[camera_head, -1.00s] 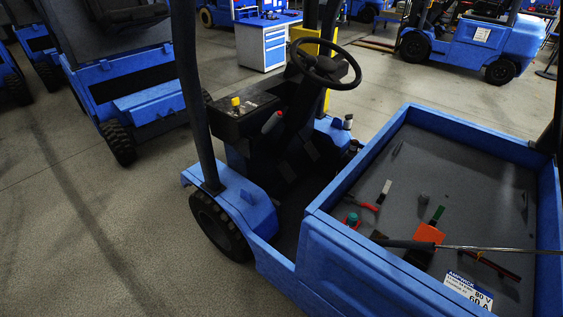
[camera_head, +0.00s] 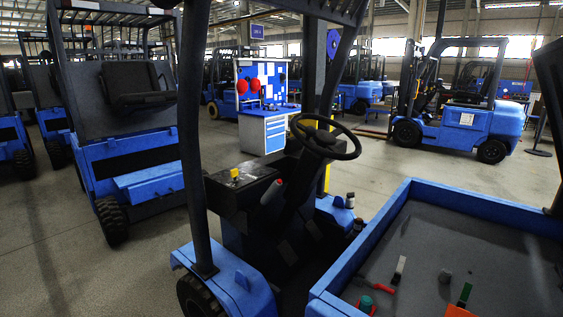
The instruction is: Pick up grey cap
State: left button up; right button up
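A small grey cap-like piece (camera_head: 445,275) sits on the dark floor of the blue-walled cargo bed (camera_head: 345,262) at the lower right. Around it lie a tool with a pale end and a red end (camera_head: 398,270), a green-ended tool (camera_head: 464,294) and a teal round piece (camera_head: 366,303). An orange piece (camera_head: 456,311) is cut off by the bottom edge. Neither of my grippers shows in the view, so I cannot see their state.
The blue truck's steering wheel (camera_head: 325,137) and dark upright post (camera_head: 192,140) stand left of the bed. A small bottle-like item (camera_head: 350,200) is beside the seat area. A blue workbench (camera_head: 262,132) and other forklifts (camera_head: 458,115) stand behind. Grey floor is open at left.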

aim_at(445, 276)
jog(key=z, duration=1.25)
